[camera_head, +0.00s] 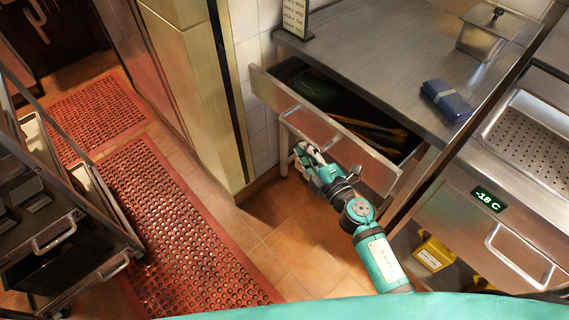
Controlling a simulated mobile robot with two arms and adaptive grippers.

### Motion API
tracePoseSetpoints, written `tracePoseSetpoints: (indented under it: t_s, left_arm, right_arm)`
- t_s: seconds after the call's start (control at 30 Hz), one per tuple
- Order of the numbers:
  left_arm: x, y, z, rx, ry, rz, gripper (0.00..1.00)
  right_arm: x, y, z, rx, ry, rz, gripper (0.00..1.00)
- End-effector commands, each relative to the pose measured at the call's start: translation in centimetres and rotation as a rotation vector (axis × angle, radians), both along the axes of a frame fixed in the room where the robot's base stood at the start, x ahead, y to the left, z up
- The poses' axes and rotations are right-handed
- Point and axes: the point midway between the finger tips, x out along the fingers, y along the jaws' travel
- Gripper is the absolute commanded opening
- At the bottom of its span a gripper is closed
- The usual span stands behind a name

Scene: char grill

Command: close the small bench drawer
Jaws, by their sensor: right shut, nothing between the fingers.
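The small bench drawer (327,131) is pulled open under the steel bench (361,58). Its front panel faces down and to the left, with a bar handle across it. Dark contents and a yellow-handled item (380,128) lie inside. My right gripper (304,152) is just in front of and below the drawer front, near its middle. Its fingers look shut and empty. I cannot tell whether it touches the panel or handle. My left gripper is not in view.
A dark blue folded cloth (446,100), a lidded steel container (490,35) and a small sign (295,17) stand on the bench. A cold unit (505,215) is at right. A rack (60,220) stands at left. Red mats (175,235) cover the floor.

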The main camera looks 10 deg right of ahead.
Motion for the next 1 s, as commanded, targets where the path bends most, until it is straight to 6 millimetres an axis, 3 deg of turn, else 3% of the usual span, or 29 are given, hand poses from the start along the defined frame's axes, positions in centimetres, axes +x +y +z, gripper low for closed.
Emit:
tracePoseSetpoints:
  t_s: [0.2, 0.5, 0.7, 1.0]
  left_arm:
    - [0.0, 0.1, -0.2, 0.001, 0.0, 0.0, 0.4]
    - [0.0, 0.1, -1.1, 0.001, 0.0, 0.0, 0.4]
    - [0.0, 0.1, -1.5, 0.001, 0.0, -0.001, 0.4]
    - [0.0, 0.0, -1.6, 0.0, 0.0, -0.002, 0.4]
  right_arm:
    - [3.7, -5.1, -0.1, -0.005, -0.001, -0.003, 0.0]
    - [7.3, -10.1, -0.2, -0.002, 0.0, -0.002, 0.0]
    - [8.6, -11.8, -0.1, -0.001, 0.0, 0.0, 0.0]
    - [9.1, -12.6, 0.0, 0.0, 0.0, 0.0, 0.0]
